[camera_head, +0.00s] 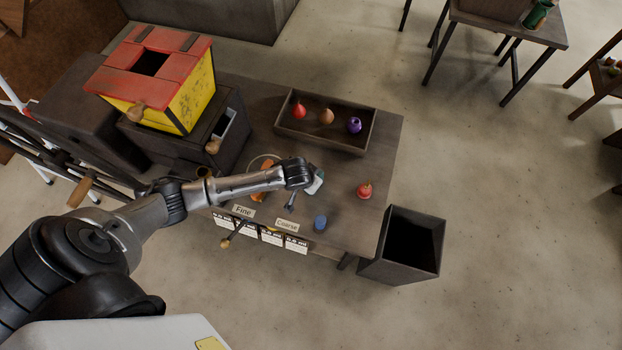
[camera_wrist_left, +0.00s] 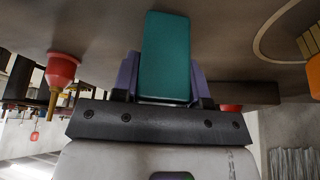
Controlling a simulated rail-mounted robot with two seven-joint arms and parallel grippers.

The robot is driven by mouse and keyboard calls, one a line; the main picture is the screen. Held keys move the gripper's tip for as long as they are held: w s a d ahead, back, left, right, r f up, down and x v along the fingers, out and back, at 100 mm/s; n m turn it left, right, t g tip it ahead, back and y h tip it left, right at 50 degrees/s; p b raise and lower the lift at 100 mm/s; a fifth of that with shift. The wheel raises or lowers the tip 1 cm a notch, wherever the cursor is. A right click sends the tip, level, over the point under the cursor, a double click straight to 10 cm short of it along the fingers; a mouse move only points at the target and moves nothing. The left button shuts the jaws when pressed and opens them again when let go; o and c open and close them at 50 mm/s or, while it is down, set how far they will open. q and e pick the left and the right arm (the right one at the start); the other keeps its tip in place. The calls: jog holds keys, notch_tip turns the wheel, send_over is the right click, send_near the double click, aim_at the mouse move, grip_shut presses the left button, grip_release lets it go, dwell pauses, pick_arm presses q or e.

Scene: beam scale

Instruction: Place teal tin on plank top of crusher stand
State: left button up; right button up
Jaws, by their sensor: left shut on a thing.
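My left gripper (camera_head: 308,180) is over the wooden table, its arm coming in from the left. In the left wrist view the teal tin (camera_wrist_left: 166,55) is an upright-looking rounded block held between the two purple fingers. No part is clearly labelled as the crusher stand. My right gripper is not in view.
The table (camera_head: 385,150) holds a tray (camera_head: 285,134) with several bulb-shaped items, a red item (camera_head: 364,191) and a blue item (camera_head: 320,222). A red and yellow box (camera_head: 190,85) stands on a cabinet at left. An open dark bin (camera_head: 436,235) stands right of the table. Floor between table and stand is clear.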

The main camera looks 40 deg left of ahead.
pick_arm(q)
jog(key=o, duration=1)
jog(key=shift+c, duration=0.2)
jog(key=p+v, duration=0.1)
jog(key=v, duration=1.1)
jog(key=s+d+r+m, duration=0.1)
jog(key=s+d, duration=0.2)
jog(key=s, duration=0.6)
jog(key=s+d+r+m+g, duration=0.1)
jog(key=s+d, duration=0.2)
jog(key=s, duration=0.7)
jog(key=shift+s+d+m, duration=0.2)
jog(key=shift+d+m, duration=0.05)
jog(key=shift+m, duration=0.05)
